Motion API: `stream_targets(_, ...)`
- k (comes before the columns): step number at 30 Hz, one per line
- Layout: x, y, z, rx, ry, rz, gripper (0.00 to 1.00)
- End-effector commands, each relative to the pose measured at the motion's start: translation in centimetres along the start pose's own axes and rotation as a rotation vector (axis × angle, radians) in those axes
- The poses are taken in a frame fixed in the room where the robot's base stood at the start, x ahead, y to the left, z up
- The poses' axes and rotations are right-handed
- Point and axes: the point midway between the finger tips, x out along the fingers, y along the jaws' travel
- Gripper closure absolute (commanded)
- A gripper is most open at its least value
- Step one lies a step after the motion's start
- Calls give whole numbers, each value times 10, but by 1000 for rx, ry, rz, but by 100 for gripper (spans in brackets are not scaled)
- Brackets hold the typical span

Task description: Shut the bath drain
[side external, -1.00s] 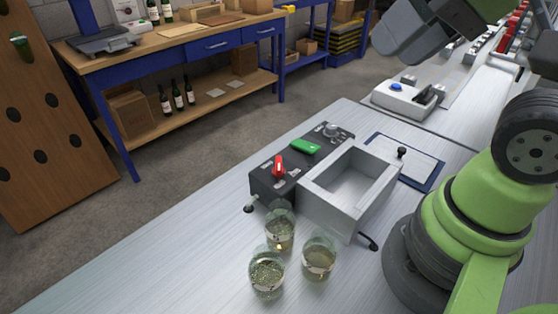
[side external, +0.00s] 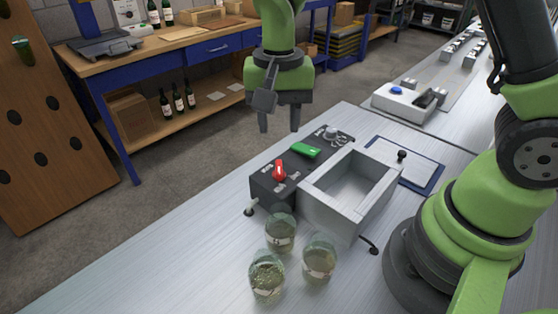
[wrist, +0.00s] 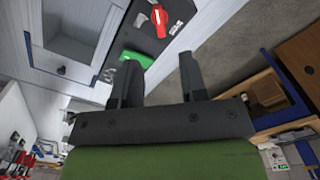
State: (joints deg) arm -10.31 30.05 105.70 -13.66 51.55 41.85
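The bath is a grey metal box with an open rectangular basin (side external: 310,196) on the steel bench; its basin also shows in the wrist view (wrist: 48,66). A black-tipped lever (side external: 373,246) sticks out low at its front corner. I cannot tell for certain which one works the drain. The dark control panel on its left has a red switch (side external: 279,169), a green switch (side external: 305,150) and a dial (side external: 331,132). My gripper (side external: 279,122) is open and empty, behind and above the panel.
Several tumblers are not needed to be counted: glasses of pale liquid (side external: 281,231) stand in front of the bath. A blue-edged clipboard (side external: 425,172) lies to its right. A white device with a blue button (side external: 400,98) stands farther back. The bench left of the glasses is clear.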

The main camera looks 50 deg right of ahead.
Motion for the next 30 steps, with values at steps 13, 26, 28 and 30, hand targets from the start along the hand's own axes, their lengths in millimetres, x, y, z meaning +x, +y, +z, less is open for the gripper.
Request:
stream_targets(13, 76, 1, 1, -1, -4, 4, 61)
stream_targets(26, 93, 1, 0, -2, 0, 0, 61)
stream_targets(28, 92, 1, 0, -2, 0, 0, 65)
stream_targets(30, 92, 1, 0, -2, 0, 0, 81)
